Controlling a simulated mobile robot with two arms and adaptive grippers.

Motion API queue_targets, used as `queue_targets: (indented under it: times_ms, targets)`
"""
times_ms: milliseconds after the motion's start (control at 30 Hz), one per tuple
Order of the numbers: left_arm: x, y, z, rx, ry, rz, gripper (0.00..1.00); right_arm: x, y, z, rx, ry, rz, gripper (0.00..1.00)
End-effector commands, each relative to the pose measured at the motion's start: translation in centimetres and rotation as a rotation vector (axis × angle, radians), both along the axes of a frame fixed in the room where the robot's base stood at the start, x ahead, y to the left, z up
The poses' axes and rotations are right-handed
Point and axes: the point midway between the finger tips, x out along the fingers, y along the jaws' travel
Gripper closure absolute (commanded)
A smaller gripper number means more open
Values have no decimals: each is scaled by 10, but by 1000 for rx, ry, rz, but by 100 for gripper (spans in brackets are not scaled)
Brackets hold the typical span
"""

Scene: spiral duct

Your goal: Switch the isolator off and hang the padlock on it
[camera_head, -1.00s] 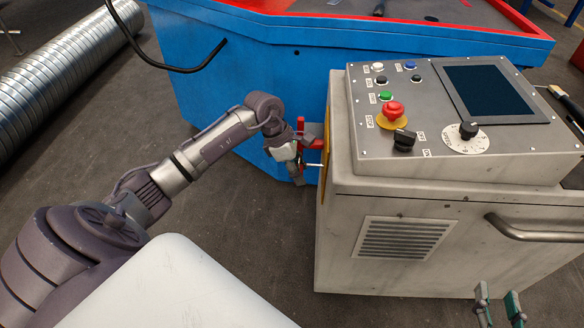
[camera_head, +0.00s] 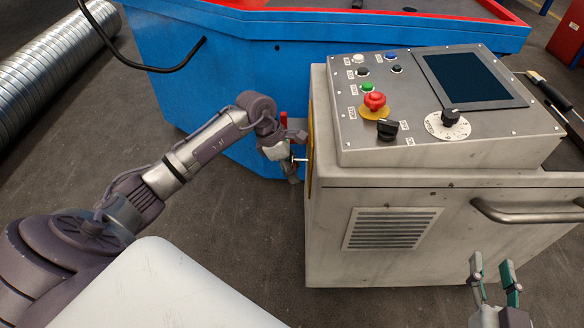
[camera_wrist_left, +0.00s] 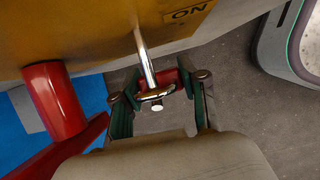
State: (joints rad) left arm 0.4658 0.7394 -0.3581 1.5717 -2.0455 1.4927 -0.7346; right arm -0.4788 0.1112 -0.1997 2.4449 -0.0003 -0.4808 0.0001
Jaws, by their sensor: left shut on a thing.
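My left gripper (camera_head: 292,176) is beside the left side of the grey cabinet, at the yellow plate (camera_wrist_left: 110,35) marked "ON". In the left wrist view its green-padded fingers (camera_wrist_left: 154,92) are shut on the red padlock (camera_wrist_left: 176,82), mostly hidden between them. A shiny ring, seemingly its shackle, lies at the outer end of a metal peg (camera_wrist_left: 146,58) that sticks out from the plate. I cannot tell whether it encircles the peg. The red isolator handle (camera_wrist_left: 55,100) is left of the fingers and apart from them; its top shows in the head view (camera_head: 284,118). My right gripper (camera_head: 492,262) is open and empty.
The grey cabinet (camera_head: 430,200) carries a sloped panel with a screen, buttons, a red emergency stop (camera_head: 374,102) and knobs. A handrail (camera_head: 530,213) runs along its front. A blue machine (camera_head: 190,75) stands behind.

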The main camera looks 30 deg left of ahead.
Motion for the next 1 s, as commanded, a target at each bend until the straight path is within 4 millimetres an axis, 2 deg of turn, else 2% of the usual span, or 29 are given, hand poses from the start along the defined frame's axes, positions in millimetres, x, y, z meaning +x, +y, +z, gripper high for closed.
queue_targets:
  times_ms: [367, 400, 567, 867, 1000]
  targets:
    - [0, 0, 0, 0, -1, 0, 94, 0, 0, 0, 0, 0, 0, 60]
    - [0, 0, 0, 0, -1, 0, 54, 0, 0, 0, 0, 0, 0, 60]
    - [0, 0, 0, 0, -1, 0, 28, 0, 0, 0, 1, 0, 0, 60]
    - [0, 1, 1, 0, -1, 0, 28, 1, 0, 0, 0, -1, 1, 60]
    - [-1, 5, 10, 2, -3, 2, 28, 0, 0, 0, 0, -1, 1, 60]
